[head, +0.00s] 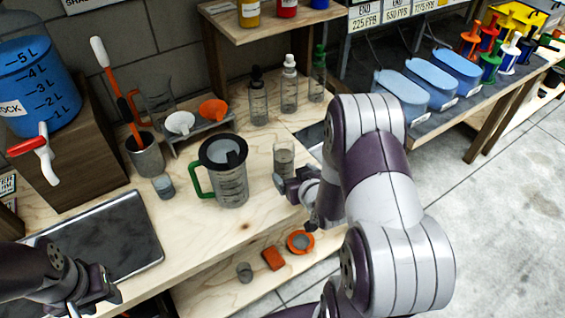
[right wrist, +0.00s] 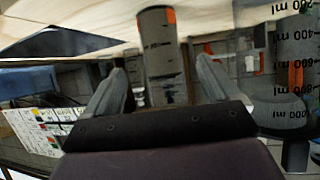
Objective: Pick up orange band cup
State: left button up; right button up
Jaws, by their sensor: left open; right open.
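A clear cup (head: 284,160) stands on the wooden bench, right of the clear pitcher (head: 232,185) with a dark lid and green handle. In the right wrist view, a grey, see-through cup with an orange mark (right wrist: 158,45) shows beyond and between my open fingers, apparently the same cup. My right gripper (head: 298,189) is open just in front of the cup; whether it touches is unclear. The cup's orange band is not clear in the head view. My left gripper (head: 85,305) is open and empty, low at the left by the dark tray (head: 112,238).
A small jar (head: 164,187), a grey tool holder (head: 146,156) and a funnel rack (head: 200,130) stand left of the pitcher. Dropper bottles (head: 289,88) stand behind the cup. A lower shelf holds an orange block (head: 273,258). The bench front between pitcher and tray is bare.

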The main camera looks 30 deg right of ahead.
aim_at(288, 169)
jog(key=x, duration=0.7)
jog(key=shift+s, duration=0.1)
jog(key=c, duration=1.3)
